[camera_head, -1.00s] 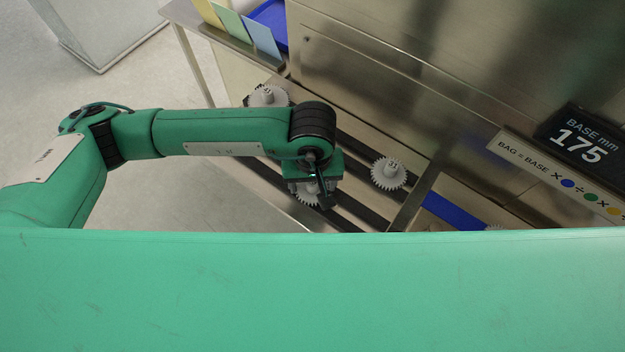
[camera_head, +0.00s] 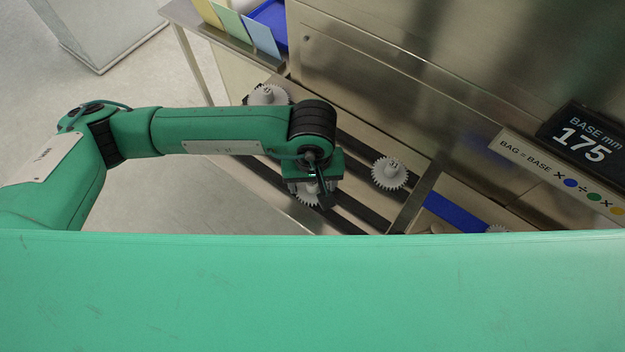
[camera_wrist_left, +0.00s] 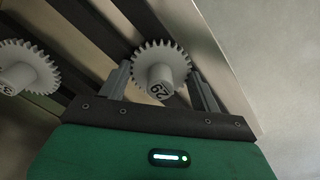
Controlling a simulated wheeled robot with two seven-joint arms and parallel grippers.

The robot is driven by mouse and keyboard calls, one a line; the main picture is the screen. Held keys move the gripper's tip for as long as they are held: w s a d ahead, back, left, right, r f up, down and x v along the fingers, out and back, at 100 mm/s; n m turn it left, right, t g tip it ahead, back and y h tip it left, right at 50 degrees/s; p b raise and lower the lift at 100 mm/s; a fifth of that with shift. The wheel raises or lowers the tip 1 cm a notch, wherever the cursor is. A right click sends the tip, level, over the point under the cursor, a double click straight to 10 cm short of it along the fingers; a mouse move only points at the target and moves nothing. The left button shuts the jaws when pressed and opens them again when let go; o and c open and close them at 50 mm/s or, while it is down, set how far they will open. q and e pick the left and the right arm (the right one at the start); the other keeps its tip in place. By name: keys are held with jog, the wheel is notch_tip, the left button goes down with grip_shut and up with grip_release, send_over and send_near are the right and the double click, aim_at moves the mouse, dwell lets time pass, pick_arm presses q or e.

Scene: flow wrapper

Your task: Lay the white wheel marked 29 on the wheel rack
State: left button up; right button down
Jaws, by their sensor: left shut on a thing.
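The white toothed wheel marked 29 (camera_wrist_left: 160,72) is between the fingers of my left gripper (camera_wrist_left: 161,84) in the left wrist view, its numbered hub facing the camera. In the head view the wheel (camera_head: 308,197) shows only partly under my left gripper (camera_head: 316,194), which is shut on it. The wheel is over or on the rack (camera_head: 352,205) with dark rails; whether it touches the rails is hidden. My right gripper is not in view.
Another white wheel (camera_head: 389,173) lies on the rack to the right, and one (camera_head: 268,95) lies at its far left end. A blue strip (camera_head: 455,212) is farther right. A metal machine wall (camera_head: 400,70) stands behind. My green body hides the near side.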

pick_arm(q)
jog(key=shift+s+f, duration=0.1)
jog(key=shift+f, duration=0.1)
jog(key=o, duration=1.1)
jog(key=shift+a, duration=0.1)
jog(key=shift+r, duration=0.3)
notch_tip(320, 180, up, 14)
jog(key=b, duration=0.4)
jog(key=shift+f, duration=0.2)
